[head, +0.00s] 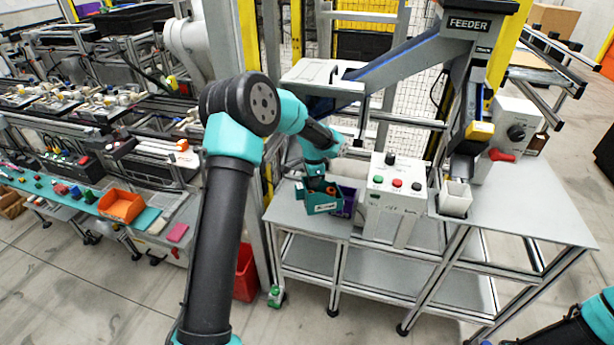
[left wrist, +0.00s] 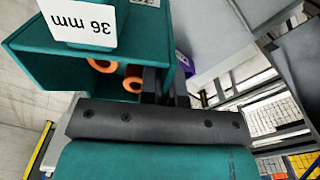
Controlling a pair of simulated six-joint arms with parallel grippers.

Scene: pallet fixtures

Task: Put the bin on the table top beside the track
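A teal bin (head: 322,206) with a white label is at the left end of the grey table top (head: 300,222) in the head view. In the left wrist view the teal bin (left wrist: 75,62) shows a "36 mm" label and orange rings inside. My left gripper (head: 318,187) is over the bin; in the left wrist view its dark fingers (left wrist: 165,85) sit on either side of one bin wall, closed on it. I cannot tell whether the bin touches the table. A sloping feeder track (head: 400,62) stands behind the table. My right gripper is out of view.
A purple bin (head: 347,202) stands right beside the teal bin. A control box (head: 394,190) with buttons is to its right, then a white cup (head: 455,199) under the feeder chute. The table's right part (head: 530,215) is clear. A red bin (head: 246,274) is at the floor.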

